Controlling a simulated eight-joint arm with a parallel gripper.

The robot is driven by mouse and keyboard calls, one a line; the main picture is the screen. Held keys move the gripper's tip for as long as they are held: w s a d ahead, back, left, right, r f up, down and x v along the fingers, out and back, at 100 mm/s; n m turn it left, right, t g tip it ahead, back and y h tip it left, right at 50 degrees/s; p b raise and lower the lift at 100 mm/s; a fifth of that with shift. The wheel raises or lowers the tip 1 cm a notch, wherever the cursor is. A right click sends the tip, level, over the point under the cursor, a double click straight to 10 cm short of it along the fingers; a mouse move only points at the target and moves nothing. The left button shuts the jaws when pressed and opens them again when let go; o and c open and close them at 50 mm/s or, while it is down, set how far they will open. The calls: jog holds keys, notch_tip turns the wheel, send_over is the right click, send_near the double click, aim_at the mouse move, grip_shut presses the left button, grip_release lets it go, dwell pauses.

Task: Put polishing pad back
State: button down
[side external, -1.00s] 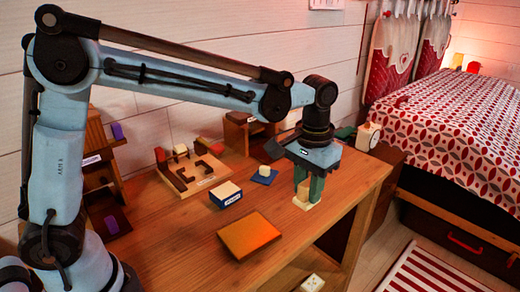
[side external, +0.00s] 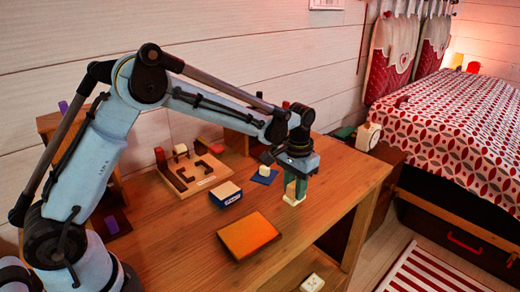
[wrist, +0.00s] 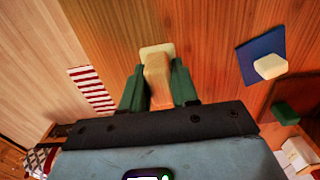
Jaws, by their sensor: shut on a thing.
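The polishing pad appears to be the tan block with a flat cream base (wrist: 157,49) in the wrist view; in the side view the cream base (side external: 292,200) shows under the fingers. My gripper (side external: 296,186) is shut on the tan part, with one green finger on each side; the wrist view shows this grip too (wrist: 158,78). The pad points down, upright, near the right front part of the wooden table (side external: 330,200). I cannot tell whether its base touches the table.
A blue mat (side external: 258,179) with a cream block (side external: 264,171) lies behind and left of my gripper. A blue labelled box (side external: 226,200), an orange slab (side external: 248,236) and a wooden tray (side external: 205,182) stand farther left. Bare tabletop lies between them.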

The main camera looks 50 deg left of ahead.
jog(key=shift+f, duration=0.9)
jog(key=shift+f, duration=0.1)
jog(key=c, duration=0.8)
grip_release()
jog(key=shift+c, duration=0.2)
